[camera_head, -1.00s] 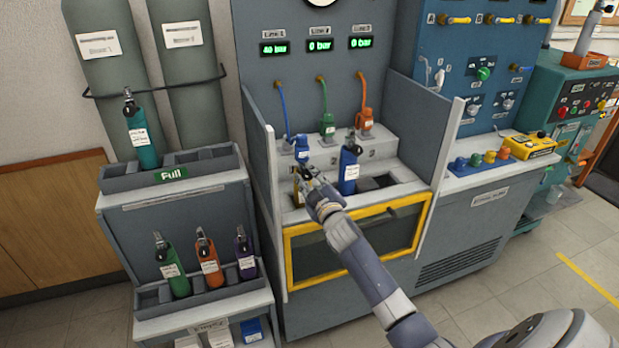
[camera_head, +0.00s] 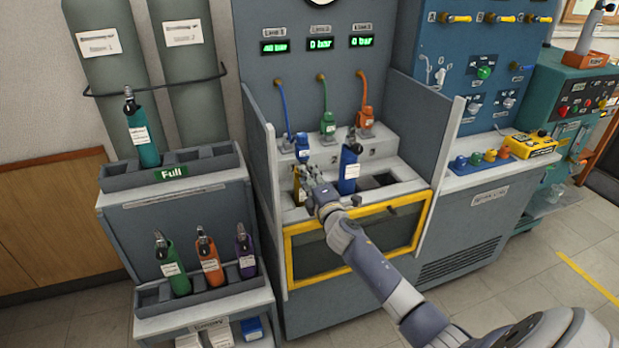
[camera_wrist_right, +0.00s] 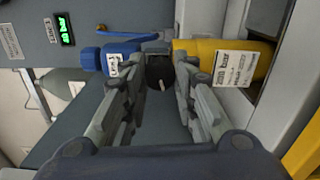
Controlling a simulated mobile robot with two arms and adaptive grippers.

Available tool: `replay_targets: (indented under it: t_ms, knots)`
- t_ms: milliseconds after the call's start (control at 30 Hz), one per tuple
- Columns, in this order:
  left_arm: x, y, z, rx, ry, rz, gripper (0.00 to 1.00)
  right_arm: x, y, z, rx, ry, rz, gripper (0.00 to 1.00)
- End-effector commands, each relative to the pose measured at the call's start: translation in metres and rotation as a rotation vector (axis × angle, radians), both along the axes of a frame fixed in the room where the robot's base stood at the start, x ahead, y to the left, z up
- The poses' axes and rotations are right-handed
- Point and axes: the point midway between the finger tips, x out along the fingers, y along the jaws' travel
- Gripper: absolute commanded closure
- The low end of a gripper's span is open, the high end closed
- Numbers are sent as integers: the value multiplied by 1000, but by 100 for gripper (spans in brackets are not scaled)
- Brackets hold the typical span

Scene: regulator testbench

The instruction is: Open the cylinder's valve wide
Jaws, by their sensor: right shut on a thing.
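A yellow cylinder (camera_head: 297,190) stands in the left slot of the testbench. In the right wrist view the yellow cylinder (camera_wrist_right: 225,62) has a white label and a dark valve knob (camera_wrist_right: 159,70) at its top end. A blue connector (camera_wrist_right: 116,57) sits right beside the valve; it also shows in the head view (camera_head: 302,148). My right gripper (camera_head: 307,178) is at the valve, its two fingers on either side of the knob, shut on it. The fingers partly hide the valve and the cylinder. My left gripper is not in view.
A blue cylinder (camera_head: 349,170) stands just right of the yellow one. Green (camera_head: 328,124) and orange (camera_head: 365,118) connectors hang behind. A side panel (camera_head: 263,165) rises close on the left. A rack (camera_head: 200,290) holds several other cylinders.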

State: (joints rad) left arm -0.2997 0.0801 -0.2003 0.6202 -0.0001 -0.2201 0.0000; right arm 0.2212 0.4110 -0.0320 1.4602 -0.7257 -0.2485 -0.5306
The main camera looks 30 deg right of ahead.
Motion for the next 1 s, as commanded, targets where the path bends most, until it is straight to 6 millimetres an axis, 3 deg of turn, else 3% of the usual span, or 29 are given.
replay_targets:
  t_ms: [400, 967, 1000]
  knots:
    - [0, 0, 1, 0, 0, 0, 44, 0, 0, 0, -196, 48, 0, 98]
    - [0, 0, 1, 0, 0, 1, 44, 0, 0, -1, -227, 57, 0, 98]
    - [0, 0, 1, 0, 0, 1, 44, 0, 0, -1, -227, 57, 0, 72]
